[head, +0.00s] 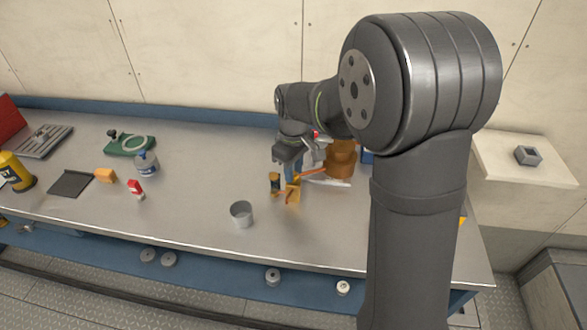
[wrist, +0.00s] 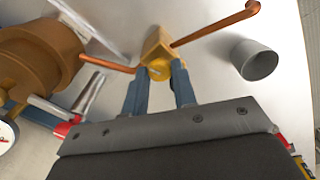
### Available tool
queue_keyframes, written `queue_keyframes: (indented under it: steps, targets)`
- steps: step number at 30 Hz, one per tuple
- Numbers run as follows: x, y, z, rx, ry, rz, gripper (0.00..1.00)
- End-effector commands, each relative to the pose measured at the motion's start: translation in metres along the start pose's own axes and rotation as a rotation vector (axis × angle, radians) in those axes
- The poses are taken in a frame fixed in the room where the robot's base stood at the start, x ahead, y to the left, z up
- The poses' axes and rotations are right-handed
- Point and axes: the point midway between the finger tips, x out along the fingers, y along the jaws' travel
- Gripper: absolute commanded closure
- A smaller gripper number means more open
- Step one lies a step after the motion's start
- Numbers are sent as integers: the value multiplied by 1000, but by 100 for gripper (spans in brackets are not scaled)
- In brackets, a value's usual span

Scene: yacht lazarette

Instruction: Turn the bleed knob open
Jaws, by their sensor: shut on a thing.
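The bleed knob (wrist: 159,70) is a small yellow-gold round part on a brass block (wrist: 157,46), with copper pipes (wrist: 215,25) running out to both sides. In the head view the brass block (head: 293,194) stands on the bench below my gripper (head: 292,178); the knob is too small to tell there. In the wrist view the blue fingers of my gripper (wrist: 159,78) are on either side of the knob and shut on it. How far the knob is turned cannot be told.
A large brass body (head: 341,160) with a gauge (wrist: 5,135) is close beside the gripper. The bench middle is clear.

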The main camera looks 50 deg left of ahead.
Motion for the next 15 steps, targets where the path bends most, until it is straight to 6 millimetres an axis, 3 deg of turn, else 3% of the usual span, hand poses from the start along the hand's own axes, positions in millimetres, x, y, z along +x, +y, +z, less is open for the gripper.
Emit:
queue_keyframes:
  steps: [13,14,15]
  targets:
    - [-1,0,-1,8,2,2,98]
    - [-1,0,-1,8,3,2,69]
    - [-1,0,-1,8,2,2,61]
